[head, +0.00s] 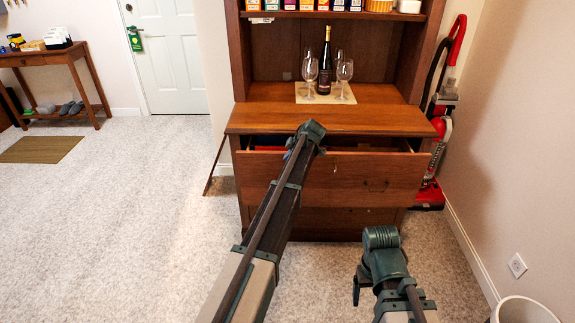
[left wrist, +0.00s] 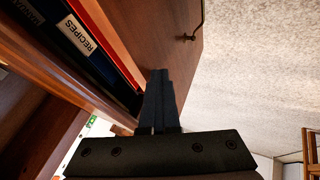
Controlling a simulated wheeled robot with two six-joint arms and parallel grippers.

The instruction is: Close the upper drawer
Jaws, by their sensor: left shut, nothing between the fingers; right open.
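The upper drawer (head: 330,180) of the brown wooden hutch is pulled out, with a dark gap behind its front panel. In the head view my left arm covers part of the drawer front and hides this gripper. My right arm is at the lower right; its fingers cannot be made out.
A wine bottle (head: 326,62) and several glasses stand on a mat on the hutch top. A red vacuum cleaner (head: 436,150) stands right of the hutch. A white bin (head: 525,309) is at the lower right.

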